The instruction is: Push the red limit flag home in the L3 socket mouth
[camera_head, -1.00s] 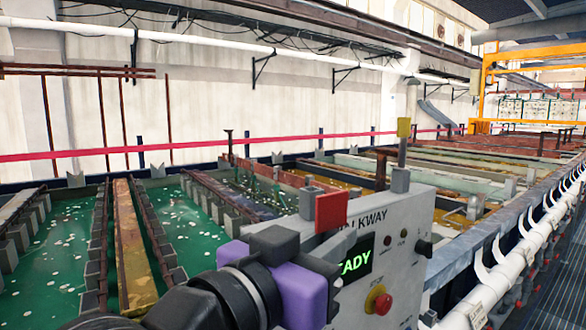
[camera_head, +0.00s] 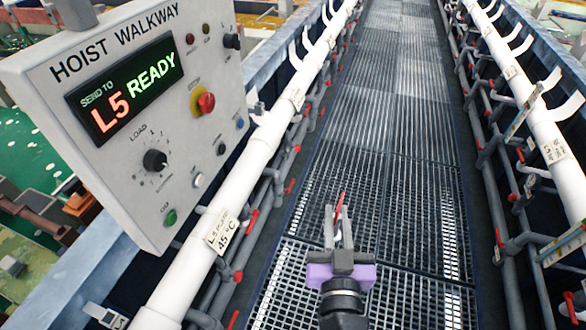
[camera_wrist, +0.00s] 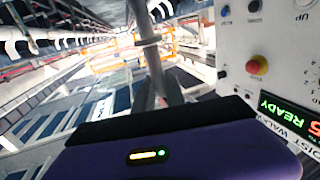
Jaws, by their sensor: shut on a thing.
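My gripper (camera_head: 338,222) is over the grated walkway in the head view, its fingers pointing up the picture. It is shut on the red limit flag (camera_head: 339,206), which shows as a thin red strip, nearly edge-on, between the grey fingers. I cannot pick out an L3 socket mouth in either view.
The hoist walkway control panel (camera_head: 150,100), reading "L5 READY", stands left of my gripper. It also shows in the wrist view (camera_wrist: 280,40). White pipes (camera_head: 270,140) with red-handled valves flank the grated walkway (camera_head: 400,150). The space above the walkway is clear.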

